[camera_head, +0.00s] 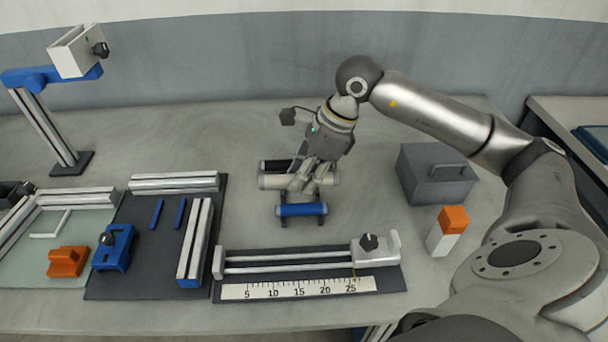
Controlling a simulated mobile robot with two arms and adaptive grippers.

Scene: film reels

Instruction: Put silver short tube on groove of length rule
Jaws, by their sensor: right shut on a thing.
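The silver short tube (271,182) lies across a small dark rack in the middle of the table, between a black tube (274,166) and a blue tube (302,210). My right gripper (310,184) reaches down over the rack and is shut on the silver tube, covering its middle part. I cannot tell whether the tube is lifted off the rack. The length rule (298,288) lies nearer the front edge, with numbered marks and two silver rails. The groove (295,263) between its rails looks empty. My left gripper is not in view.
A black knob (369,242) tops the rule's right end block. A grey box (436,175) and an orange-topped white block (448,231) stand right. A dark board with silver rails (195,240) lies left. The table between rack and rule is clear.

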